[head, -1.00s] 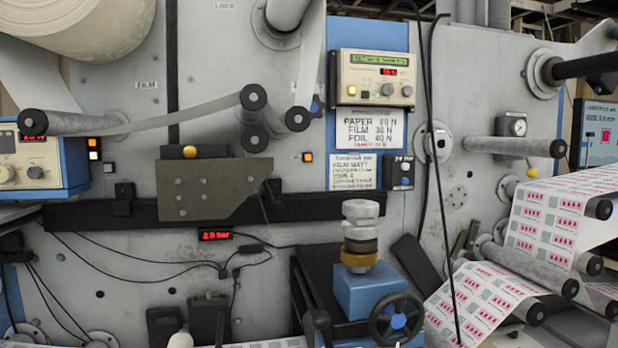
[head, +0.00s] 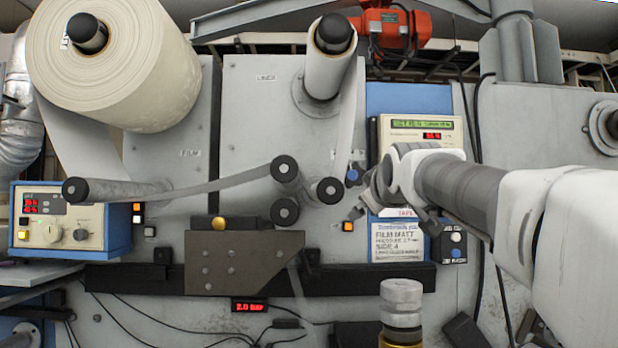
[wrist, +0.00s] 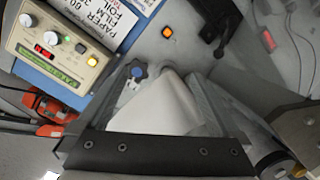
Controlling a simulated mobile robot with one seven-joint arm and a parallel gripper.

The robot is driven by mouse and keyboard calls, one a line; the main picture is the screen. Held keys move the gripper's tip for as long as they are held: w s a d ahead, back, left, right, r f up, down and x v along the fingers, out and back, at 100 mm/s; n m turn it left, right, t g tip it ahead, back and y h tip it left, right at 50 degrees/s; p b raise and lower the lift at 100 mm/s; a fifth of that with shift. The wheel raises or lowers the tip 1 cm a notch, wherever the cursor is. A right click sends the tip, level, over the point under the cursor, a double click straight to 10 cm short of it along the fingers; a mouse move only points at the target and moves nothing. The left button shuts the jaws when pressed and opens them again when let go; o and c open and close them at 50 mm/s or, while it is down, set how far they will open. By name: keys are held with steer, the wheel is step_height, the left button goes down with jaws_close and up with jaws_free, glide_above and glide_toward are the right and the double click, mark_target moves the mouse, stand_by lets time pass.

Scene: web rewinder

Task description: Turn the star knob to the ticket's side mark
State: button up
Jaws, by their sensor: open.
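The star knob (head: 352,175) is small and blue, on the grey machine wall left of the display unit. In the wrist view it is a dark blue lobed knob (wrist: 137,70) on a pale plate; its marks are too small to read. The ticket (head: 398,243) is a white and blue card below the display unit; it shows "FILM MATT" and a line that looks like "SIDE 4". My gripper (head: 378,205) is close to the knob, just right of it. In the wrist view my open jaws (wrist: 155,84) spread around a pale shape, and the knob shows between them, ahead.
The display unit (head: 421,132) is partly behind my gripper. A small switch box (head: 453,243) sits right of the ticket. Rollers with a web (head: 285,188) stand left of the knob. A dark plate (head: 233,265) projects lower left.

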steer(key=n+t, duration=0.2)
glide_toward(353, 175)
steer(key=shift+m, duration=0.3)
steer(key=w+p, duration=0.8)
steer(key=w, duration=0.1)
steer(key=shift+w+r+p, duration=0.1)
steer(key=shift+p, duration=0.2)
steer(key=shift+w+p, duration=0.35)
steer(key=shift+w, duration=0.3)
steer(key=c, duration=1.2)
steer(key=shift+o, duration=0.2)
steer(key=shift+m, duration=2.5)
steer(key=o, duration=1.2)
steer(key=shift+c, duration=0.2)
